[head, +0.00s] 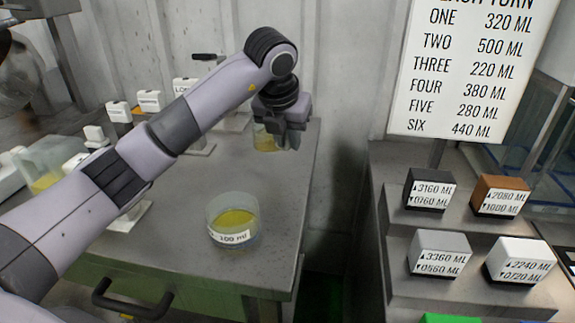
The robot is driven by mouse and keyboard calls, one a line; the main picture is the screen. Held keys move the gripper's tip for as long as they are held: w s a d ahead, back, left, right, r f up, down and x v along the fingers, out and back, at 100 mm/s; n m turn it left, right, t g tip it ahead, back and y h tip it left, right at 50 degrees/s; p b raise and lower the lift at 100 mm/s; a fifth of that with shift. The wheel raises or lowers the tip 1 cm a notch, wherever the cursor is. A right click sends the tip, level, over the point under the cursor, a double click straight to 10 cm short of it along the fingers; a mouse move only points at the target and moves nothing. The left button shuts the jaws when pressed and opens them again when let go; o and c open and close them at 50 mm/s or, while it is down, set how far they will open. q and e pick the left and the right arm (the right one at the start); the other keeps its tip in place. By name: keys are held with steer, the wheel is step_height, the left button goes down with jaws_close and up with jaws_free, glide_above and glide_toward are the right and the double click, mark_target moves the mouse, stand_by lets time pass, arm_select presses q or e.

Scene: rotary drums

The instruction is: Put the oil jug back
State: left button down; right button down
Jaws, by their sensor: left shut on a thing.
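My left gripper (283,132) is shut on a clear vessel with yellow liquid, which I take to be the oil jug (264,140). It is at the far right part of the grey table, near the back wall. The gripper hides much of the jug, and I cannot tell whether its base touches the table. A clear round cup (233,229) labelled 100 ml, with yellow liquid in it, stands on the table nearer to me. My right gripper is not in view.
The grey table (185,240) has free room around the cup. Small label stands and a clear tub (45,165) with yellow liquid are at the left. Several labelled blocks sit on a stepped rack (385,215) at the right, below a white sign (470,65).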

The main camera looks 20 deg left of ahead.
arm_select(q)
step_height(320, 180, down, 7)
steer(key=shift+r, duration=0.2)
steer(key=shift+f, duration=0.15)
steer(key=c, duration=1)
jaws_free()
steer(key=shift+r, duration=0.2)
steer(key=v, duration=1.1)
steer(key=shift+s+r, duration=0.15)
steer(key=shift+r, duration=0.25)
